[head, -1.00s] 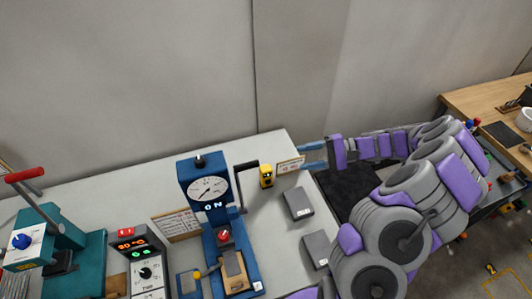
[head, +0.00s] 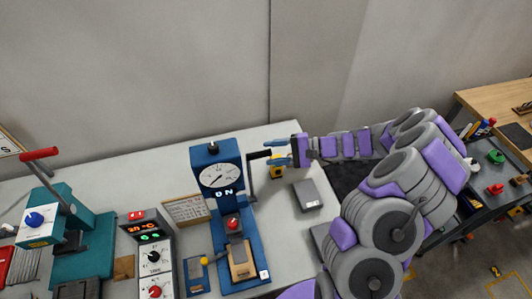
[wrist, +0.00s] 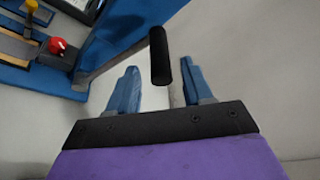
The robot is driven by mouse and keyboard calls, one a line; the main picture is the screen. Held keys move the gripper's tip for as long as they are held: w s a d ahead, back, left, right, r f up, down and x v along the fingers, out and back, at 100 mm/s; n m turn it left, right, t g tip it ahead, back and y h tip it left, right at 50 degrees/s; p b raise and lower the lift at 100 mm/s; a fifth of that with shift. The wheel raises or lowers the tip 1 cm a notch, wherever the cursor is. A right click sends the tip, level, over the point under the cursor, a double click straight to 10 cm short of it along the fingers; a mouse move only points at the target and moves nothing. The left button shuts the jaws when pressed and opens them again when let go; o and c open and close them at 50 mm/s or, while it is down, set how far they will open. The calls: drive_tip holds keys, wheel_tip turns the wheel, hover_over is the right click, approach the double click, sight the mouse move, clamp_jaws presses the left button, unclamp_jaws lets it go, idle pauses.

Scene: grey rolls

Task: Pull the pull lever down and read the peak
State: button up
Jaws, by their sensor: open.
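The blue press-like tester (head: 235,240) stands on the table with a round white dial (head: 219,175) near its top. Its pull lever (head: 259,155) is a dark handle on the right side, joined to a bar that runs down. In the wrist view the black lever grip (wrist: 159,57) lies just beyond and between the two blue fingertips. My gripper (head: 277,152) is open at the lever's right side, also seen in the wrist view (wrist: 158,88). The fingers do not appear closed on the grip. A red knob (wrist: 58,46) sits on the tester.
A yellow device (head: 278,170) stands just below my gripper, and a grey box (head: 307,195) lies right of the tester. A control box with lit digits (head: 150,250) and a teal press (head: 65,215) stand to the left. A sign (head: 187,209) stands behind.

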sight(264, 154)
drive_tip(key=shift+x, duration=1.6)
drive_tip(key=shift+d, duration=0.1)
drive_tip(key=shift+d+r, duration=0.1)
drive_tip(key=shift+d, duration=0.1)
drive_tip(key=shift+c, duration=0.8)
drive_tip(key=shift+a, duration=0.15)
clamp_jaws()
